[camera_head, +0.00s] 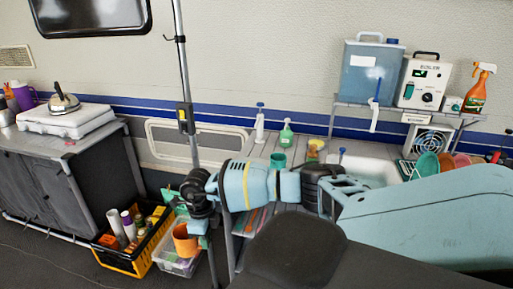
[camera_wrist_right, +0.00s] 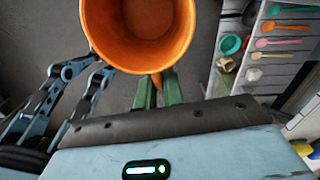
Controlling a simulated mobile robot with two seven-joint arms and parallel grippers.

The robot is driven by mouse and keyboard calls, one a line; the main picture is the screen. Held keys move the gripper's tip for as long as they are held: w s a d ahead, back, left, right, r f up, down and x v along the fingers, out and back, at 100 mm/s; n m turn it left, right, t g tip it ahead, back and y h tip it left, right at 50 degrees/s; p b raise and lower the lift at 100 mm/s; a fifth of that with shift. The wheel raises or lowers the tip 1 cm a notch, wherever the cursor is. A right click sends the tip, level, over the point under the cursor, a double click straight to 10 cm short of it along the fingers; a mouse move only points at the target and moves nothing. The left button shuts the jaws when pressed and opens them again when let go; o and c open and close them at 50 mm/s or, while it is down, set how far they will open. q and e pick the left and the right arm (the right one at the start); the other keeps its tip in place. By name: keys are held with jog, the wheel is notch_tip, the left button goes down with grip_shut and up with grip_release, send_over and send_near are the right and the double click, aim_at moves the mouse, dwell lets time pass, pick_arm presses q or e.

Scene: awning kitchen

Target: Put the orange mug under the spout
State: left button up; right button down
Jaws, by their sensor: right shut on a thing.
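The orange mug (camera_head: 185,241) hangs in front of the counter, above the clear bin on the floor. My right gripper (camera_wrist_right: 158,90) is shut on the mug's handle. In the right wrist view the mug (camera_wrist_right: 138,30) shows its open rim and looks empty. The blue water container (camera_head: 371,72) stands on a raised shelf at the back right. Its white spout (camera_head: 375,115) hangs down over the shelf's front edge, well apart from the mug. My left gripper is not in view.
A black and yellow crate (camera_head: 120,262) and a clear bin (camera_head: 178,264) stand on the floor. The counter holds a teal cup (camera_head: 277,160), a green soap bottle (camera_head: 286,134) and a white sink (camera_head: 368,168). An orange spray bottle (camera_head: 477,90) stands on the shelf. A pole rises behind my right wrist.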

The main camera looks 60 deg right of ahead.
jog(key=w+d+r+m, duration=0.1)
jog(key=d+r+m, duration=0.2)
jog(key=d+m, duration=0.7)
jog(key=shift+w+m+p, duration=0.25)
jog(key=shift+m+p, duration=0.05)
jog(key=shift+m, duration=2.3)
jog(key=shift+r, duration=0.15)
